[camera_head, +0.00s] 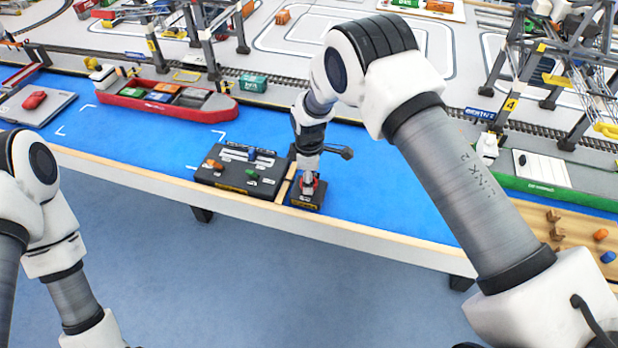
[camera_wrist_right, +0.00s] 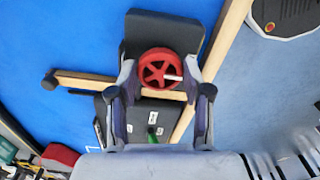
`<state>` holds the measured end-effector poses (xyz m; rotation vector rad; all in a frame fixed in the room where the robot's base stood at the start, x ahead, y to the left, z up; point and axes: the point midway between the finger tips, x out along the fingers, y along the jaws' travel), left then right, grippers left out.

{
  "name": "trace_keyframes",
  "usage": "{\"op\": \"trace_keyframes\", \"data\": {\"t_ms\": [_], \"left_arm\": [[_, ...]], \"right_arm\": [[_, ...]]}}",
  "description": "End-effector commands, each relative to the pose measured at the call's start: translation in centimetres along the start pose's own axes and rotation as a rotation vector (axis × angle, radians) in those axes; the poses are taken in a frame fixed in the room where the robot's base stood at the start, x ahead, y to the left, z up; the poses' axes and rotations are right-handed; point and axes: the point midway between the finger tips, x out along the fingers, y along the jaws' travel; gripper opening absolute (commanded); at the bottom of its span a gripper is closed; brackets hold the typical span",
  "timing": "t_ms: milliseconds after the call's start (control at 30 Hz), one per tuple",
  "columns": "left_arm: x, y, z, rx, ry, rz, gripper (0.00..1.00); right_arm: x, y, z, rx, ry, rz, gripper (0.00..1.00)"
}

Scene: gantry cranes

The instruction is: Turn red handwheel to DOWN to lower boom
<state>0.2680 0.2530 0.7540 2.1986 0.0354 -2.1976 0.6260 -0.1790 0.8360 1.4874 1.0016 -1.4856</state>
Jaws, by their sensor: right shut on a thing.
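The red handwheel (camera_wrist_right: 153,57) sits on a small black box (camera_wrist_right: 160,30) at the table's front edge. In the wrist view it has spokes and a pale knob at its right side. My right gripper (camera_wrist_right: 160,72) is shut on the handwheel, with one finger at each side of the rim. In the head view the right gripper (camera_head: 308,187) reaches down over the wheel and hides much of it. I cannot read a DOWN mark. My left arm shows at the left of the head view, but its gripper is out of view.
A black control panel (camera_head: 228,181) with orange and blue handles stands just left of the handwheel box. A red ship (camera_head: 150,108) lies on the blue table behind. A gantry crane (camera_head: 510,100) stands at the right. Blue surface around the box is mostly clear.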

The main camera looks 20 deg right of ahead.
Motion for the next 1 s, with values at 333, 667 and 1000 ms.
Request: {"op": "trace_keyframes", "data": {"t_ms": [333, 667, 1000], "left_arm": [[0.1, 0.0, 0.0, 0.0, 0.0, 0.0, 0.4], [0.0, 0.0, 0.0, 0.0, 0.0, 0.0, 0.4], [0.0, 0.0, 0.0, 0.0, 0.0, 0.0, 0.4]], "right_arm": [[0.3, -0.3, 0.1, -0.004, -0.004, -0.009, 0.14], [0.1, -0.1, 0.0, -0.003, -0.002, -0.003, 0.74], [-4.9, 0.1, -0.1, -0.003, 0.0, 0.001, 0.74]]}}
